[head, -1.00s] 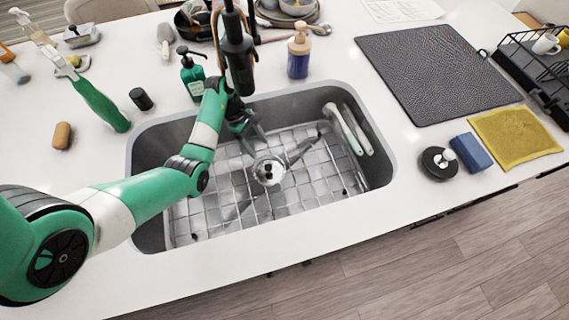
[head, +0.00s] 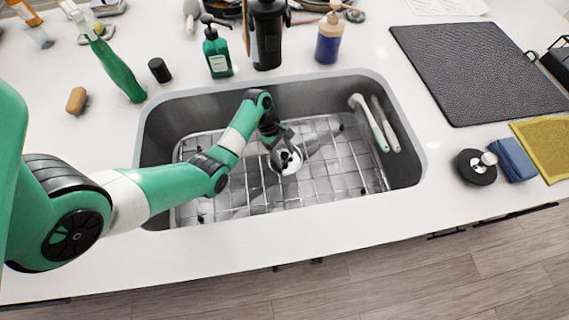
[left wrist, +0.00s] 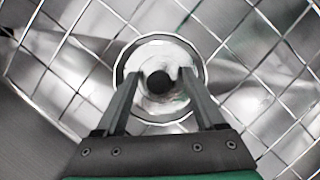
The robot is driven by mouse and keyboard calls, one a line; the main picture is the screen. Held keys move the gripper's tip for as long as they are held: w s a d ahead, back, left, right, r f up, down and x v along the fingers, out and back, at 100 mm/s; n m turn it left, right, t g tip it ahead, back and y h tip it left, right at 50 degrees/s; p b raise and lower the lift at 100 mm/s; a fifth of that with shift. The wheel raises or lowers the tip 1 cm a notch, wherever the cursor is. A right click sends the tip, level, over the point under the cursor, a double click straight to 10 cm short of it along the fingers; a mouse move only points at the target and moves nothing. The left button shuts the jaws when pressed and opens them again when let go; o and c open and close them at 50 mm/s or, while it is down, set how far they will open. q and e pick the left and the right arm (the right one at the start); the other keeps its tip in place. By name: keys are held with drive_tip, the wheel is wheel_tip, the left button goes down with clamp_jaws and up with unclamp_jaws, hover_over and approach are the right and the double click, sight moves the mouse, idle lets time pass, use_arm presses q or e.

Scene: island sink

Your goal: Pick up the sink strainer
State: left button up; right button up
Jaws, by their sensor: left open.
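The sink strainer (head: 288,160) sits at the drain in the middle of the sink, inside the round opening of the wire grid. In the left wrist view the strainer (left wrist: 160,62) is a shiny round piece with a dark knob (left wrist: 159,83) at its centre. My left gripper (head: 284,156) reaches down into the sink, right at the strainer. In the left wrist view the open fingers (left wrist: 158,85) lie on either side of the knob; whether they touch it I cannot tell. My right gripper is not in view.
The sink's grey walls (head: 180,115) surround my left forearm. Two light-handled brushes (head: 370,122) lean at the right wall. A green soap bottle (head: 216,54), a dark bottle (head: 266,38) and a blue-purple bottle (head: 329,42) stand behind the sink. The wire grid (head: 335,165) covers the bottom.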

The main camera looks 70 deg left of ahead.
use_arm(q)
drive_tip(key=shift+w+f, duration=0.1)
drive_tip(key=shift+f, duration=0.1)
drive_tip(key=shift+c, duration=0.3)
clamp_jaws()
drive_tip(key=shift+r, duration=0.1)
